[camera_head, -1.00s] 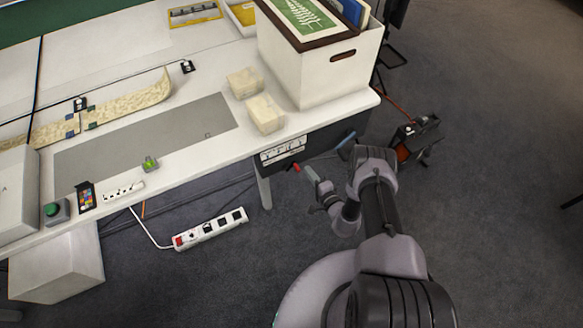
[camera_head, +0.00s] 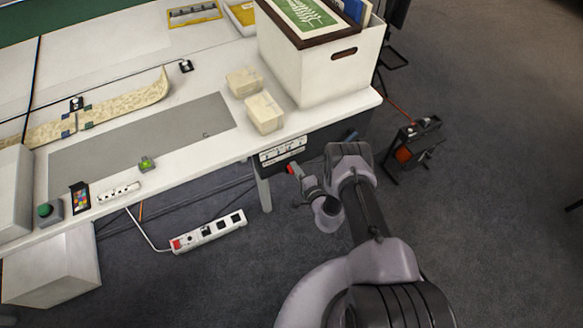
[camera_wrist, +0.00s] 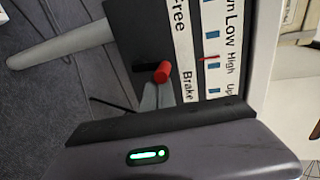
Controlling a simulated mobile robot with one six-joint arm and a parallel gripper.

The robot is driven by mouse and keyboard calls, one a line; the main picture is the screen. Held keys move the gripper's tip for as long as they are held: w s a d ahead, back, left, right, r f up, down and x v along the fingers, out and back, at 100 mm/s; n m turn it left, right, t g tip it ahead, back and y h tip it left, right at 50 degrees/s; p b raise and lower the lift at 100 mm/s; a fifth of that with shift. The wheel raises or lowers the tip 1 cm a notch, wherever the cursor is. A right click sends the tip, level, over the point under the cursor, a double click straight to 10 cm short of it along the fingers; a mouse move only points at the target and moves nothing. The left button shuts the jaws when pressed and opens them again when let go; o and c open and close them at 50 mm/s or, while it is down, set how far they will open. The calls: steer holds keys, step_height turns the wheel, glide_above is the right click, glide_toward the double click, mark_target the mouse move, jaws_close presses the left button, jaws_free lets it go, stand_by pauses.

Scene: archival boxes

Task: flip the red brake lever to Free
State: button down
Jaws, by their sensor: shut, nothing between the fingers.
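The red brake lever (camera_wrist: 161,72) shows its rounded red end in the wrist view, on a dark panel beside a white label strip (camera_wrist: 184,50). Its end is level with the upper part of the word "Brake"; "Free" is higher up in that picture. My gripper (camera_wrist: 157,92) is shut and empty, its grey fingertips right at the lever's end on the Brake side. I cannot tell whether they touch. In the head view the lever (camera_head: 290,169) is a small red spot under the table edge, with my gripper (camera_head: 298,171) close at its right.
The table (camera_head: 200,165) has a white box (camera_head: 320,75) at its right corner, above the panel. A table leg (camera_head: 264,192) stands left of the lever. A power strip (camera_head: 208,231) lies on the floor. Free floor lies to the right.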

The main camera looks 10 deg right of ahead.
steer(key=shift+s+a, duration=0.3)
steer(key=shift+a, duration=0.5)
steer(key=s+d+p, duration=0.3)
steer(key=s+d, duration=0.1)
steer(key=s, duration=0.2)
steer(key=shift+d, duration=0.15)
